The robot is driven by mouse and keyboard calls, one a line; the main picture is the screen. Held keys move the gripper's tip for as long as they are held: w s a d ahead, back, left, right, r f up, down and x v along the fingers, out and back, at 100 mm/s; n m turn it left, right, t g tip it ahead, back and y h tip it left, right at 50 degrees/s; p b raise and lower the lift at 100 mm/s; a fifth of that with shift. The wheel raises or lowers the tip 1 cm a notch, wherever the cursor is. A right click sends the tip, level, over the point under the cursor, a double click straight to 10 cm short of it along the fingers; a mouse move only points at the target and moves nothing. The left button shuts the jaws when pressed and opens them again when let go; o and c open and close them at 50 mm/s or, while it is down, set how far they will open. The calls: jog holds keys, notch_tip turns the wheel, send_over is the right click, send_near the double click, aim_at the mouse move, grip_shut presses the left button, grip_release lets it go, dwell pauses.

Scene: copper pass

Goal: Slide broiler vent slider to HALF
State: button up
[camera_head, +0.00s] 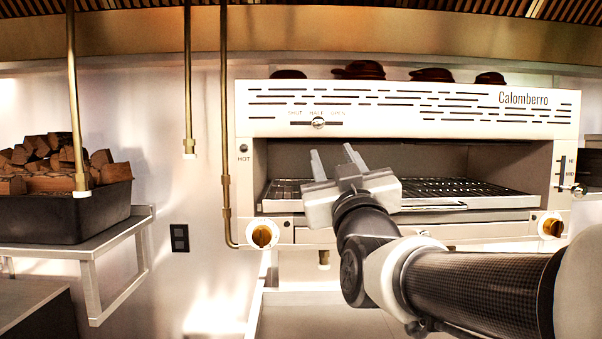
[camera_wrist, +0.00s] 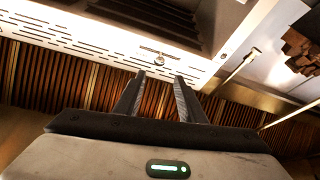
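The broiler vent slider is a small round metal knob (camera_head: 318,123) on a short dark horizontal slot in the broiler's upper front panel. Labels SHUT, HALF and OPEN run left to right above it. The knob sits under HALF, near the slot's middle. In the wrist view, the knob (camera_wrist: 159,60) shows just beyond the fingertips, between their lines. My gripper (camera_head: 333,149) is open and empty, below the knob in the head view and apart from it. Its two fingers also show in the wrist view (camera_wrist: 160,75), with a clear gap.
The Calomberro broiler (camera_head: 408,107) has an open cavity with a wire rack (camera_head: 450,188) behind my gripper. Brass knobs (camera_head: 262,235) sit at its lower corners. Vertical brass pipes (camera_head: 224,120) hang left of it. A black bin (camera_head: 70,212) of firewood stands on a left shelf.

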jog(key=shift+v, duration=1.1)
